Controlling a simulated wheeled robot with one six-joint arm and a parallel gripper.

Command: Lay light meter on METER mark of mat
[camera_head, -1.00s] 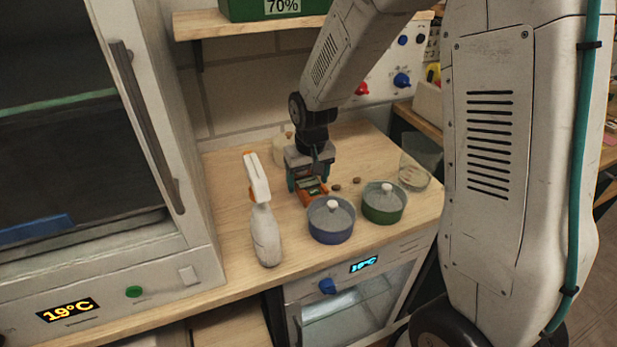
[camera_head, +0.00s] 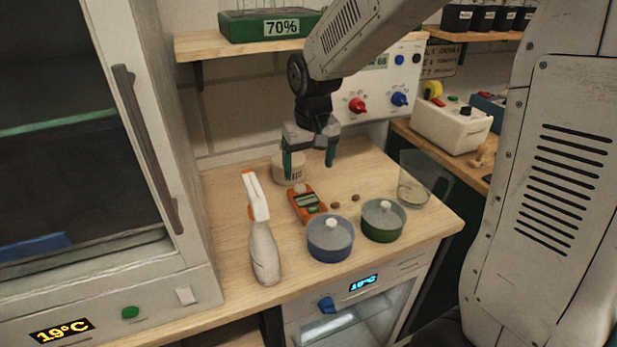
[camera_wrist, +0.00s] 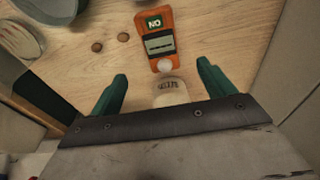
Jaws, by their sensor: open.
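The light meter (camera_head: 307,205), an orange handheld device with a grey display and a white dome, lies flat on the wooden counter. It also shows in the wrist view (camera_wrist: 146,24), ahead of the fingers, dome end nearest them. My gripper (camera_head: 311,167) is open and empty above the counter, over and slightly behind the meter, touching nothing that I can see. Its two green fingers stand wide apart in the wrist view (camera_wrist: 162,80). I cannot make out a mat or a METER mark in these frames.
A cream labelled jar (camera_head: 289,171) stands behind the meter, close to my gripper. A spray bottle (camera_head: 263,240), a blue lidded pot (camera_head: 330,249), a green lidded pot (camera_head: 381,228), a glass beaker (camera_head: 413,192) and two brown pebble-like bits (camera_head: 335,205) surround it. A shelf (camera_head: 195,46) hangs above.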

